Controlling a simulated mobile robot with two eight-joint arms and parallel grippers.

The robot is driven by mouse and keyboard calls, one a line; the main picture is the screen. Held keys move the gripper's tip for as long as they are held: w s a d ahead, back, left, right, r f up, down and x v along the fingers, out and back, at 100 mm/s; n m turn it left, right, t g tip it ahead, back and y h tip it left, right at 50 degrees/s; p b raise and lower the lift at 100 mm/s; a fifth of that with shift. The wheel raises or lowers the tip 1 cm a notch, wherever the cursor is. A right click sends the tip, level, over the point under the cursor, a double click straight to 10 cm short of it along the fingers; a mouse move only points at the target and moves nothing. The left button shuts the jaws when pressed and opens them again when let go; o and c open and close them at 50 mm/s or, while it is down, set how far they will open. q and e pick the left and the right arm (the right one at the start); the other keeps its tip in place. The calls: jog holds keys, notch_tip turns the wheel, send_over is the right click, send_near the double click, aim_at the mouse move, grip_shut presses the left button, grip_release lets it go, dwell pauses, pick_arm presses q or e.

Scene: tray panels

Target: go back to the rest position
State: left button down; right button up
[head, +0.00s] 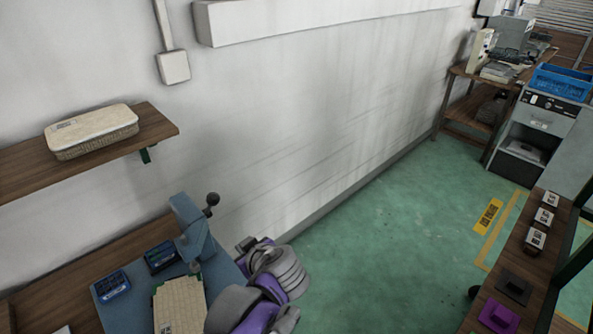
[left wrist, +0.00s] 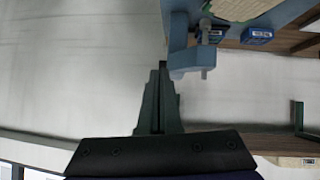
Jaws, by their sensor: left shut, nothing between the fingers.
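My left arm shows in the head view at the bottom centre, purple and grey, beside the blue fixture (head: 197,232). My left gripper (left wrist: 160,100) shows in the left wrist view as a dark pair of fingers closed together, with nothing held. Its fingertips point toward the blue fixture, which also shows at the top of the left wrist view (left wrist: 176,35), and they look close to its lower end. Whether they touch it I cannot tell. My right gripper is in neither view.
The fixture stands by a bench with two dark blue boxes (head: 112,286) and a beige panel (head: 180,305). A wall shelf (head: 160,130) holds a lidded basket (head: 92,130). Green floor (head: 400,240) is open to the right. A wooden surface (head: 525,265) bears small blocks.

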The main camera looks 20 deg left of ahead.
pick_arm(q)
jog(key=s+d+f+m+h, duration=0.8)
jog(key=s+d+f+m, duration=0.1)
jog(key=s+m, duration=0.3)
jog(key=shift+s+d+f+m+g+h, duration=0.3)
jog(key=shift+s+d+m+g, duration=0.05)
jog(key=shift+d+m+g, duration=0.1)
jog(key=shift+a, duration=0.1)
